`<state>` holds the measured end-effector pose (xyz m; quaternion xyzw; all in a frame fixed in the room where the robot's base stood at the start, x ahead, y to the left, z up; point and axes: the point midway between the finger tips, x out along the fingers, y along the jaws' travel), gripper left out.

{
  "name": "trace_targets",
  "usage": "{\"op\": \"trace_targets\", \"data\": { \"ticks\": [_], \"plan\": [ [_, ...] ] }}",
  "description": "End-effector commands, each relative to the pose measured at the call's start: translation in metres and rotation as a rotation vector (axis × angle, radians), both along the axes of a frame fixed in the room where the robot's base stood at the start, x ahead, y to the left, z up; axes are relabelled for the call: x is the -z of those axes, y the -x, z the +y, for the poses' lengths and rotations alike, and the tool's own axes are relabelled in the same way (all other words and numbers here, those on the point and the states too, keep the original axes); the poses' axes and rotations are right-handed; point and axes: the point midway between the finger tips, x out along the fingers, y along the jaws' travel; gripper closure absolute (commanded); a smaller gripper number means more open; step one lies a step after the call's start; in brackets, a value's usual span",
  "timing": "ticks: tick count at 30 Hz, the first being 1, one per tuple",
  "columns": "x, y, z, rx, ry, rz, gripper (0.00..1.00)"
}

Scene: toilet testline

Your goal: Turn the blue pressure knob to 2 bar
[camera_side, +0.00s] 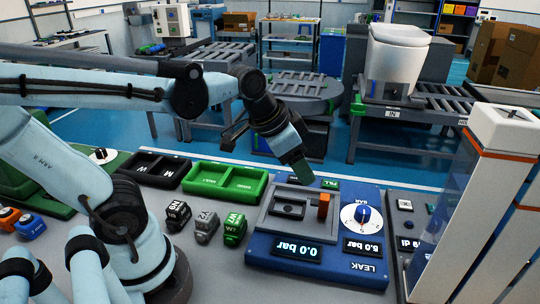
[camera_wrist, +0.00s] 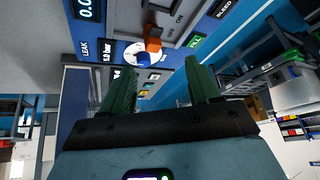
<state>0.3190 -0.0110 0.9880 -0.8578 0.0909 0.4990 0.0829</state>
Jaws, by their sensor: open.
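The blue pressure knob (camera_side: 363,214) sits on a round white dial (camera_side: 349,219) on the blue LEAK panel (camera_side: 272,251). The small display (camera_side: 364,248) beside the dial appears to read 5.0 bar. The large display (camera_side: 295,249) reads 0.0 bar. My gripper (camera_side: 302,174) is above the panel's back edge, up and left of the knob, and touches nothing visible. In the wrist view my gripper (camera_wrist: 160,72) shows two green fingers apart and empty. The knob (camera_wrist: 143,61) appears beyond them, nearer the left finger.
An orange lever (camera_side: 323,207) stands upright left of the dial, near a grey fixture (camera_side: 290,209). A tall white and orange unit (camera_side: 480,190) rises to the right. Small labelled blocks (camera_side: 205,226) and black and green trays (camera_side: 226,181) lie left of the panel.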

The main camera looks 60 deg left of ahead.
Motion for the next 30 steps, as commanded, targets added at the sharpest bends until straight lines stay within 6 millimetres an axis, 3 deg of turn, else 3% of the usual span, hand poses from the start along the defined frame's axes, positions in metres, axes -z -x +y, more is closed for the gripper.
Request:
{"op": "trace_targets", "data": {
  "ticks": [6,15,25,30],
  "plan": [
    [-0.010,-0.042,-0.014,0.288,-0.034,0.085,0.39],
    [-0.004,-0.092,-0.029,0.672,-0.035,0.131,0.39],
    [0.006,-0.108,-0.036,0.806,-0.029,0.129,0.39],
    [0.025,-0.111,-0.044,0.806,-0.031,0.129,0.39]
  ]
}}
